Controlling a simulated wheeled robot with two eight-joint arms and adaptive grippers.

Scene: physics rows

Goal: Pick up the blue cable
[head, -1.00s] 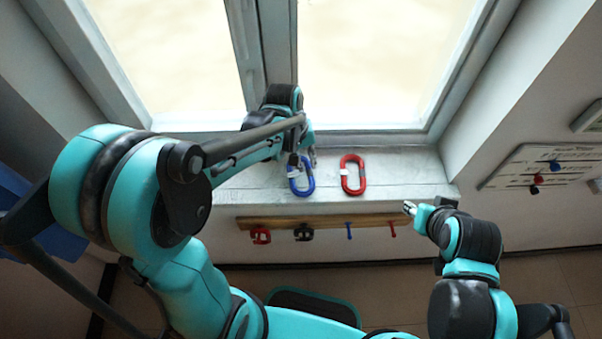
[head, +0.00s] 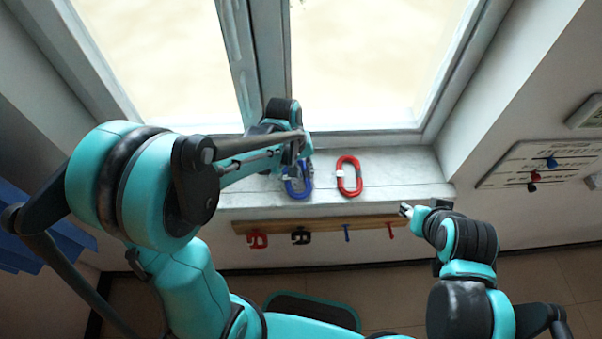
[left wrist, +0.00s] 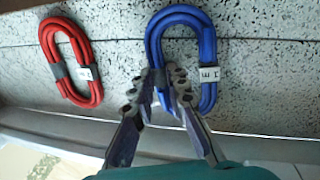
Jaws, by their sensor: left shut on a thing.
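The blue cable (head: 297,194) is a coiled oval loop at the window sill, left of the red one. In the left wrist view the blue cable (left wrist: 208,45) shows a dark tie on its left side and a white label on its right. My left gripper (left wrist: 166,78) is shut on the blue cable's left side. In the head view my left gripper (head: 297,165) covers the cable's upper part. I cannot tell whether the cable touches the sill. My right gripper (head: 405,210) is away to the right, in front of the sill; its fingers are too small to judge.
A red coiled cable (head: 358,180) lies on the speckled sill (head: 410,170), right of the blue one. A wooden rail (head: 320,224) with several coloured hooks runs below the sill. A white board (head: 530,164) is on the right wall. The sill's right part is clear.

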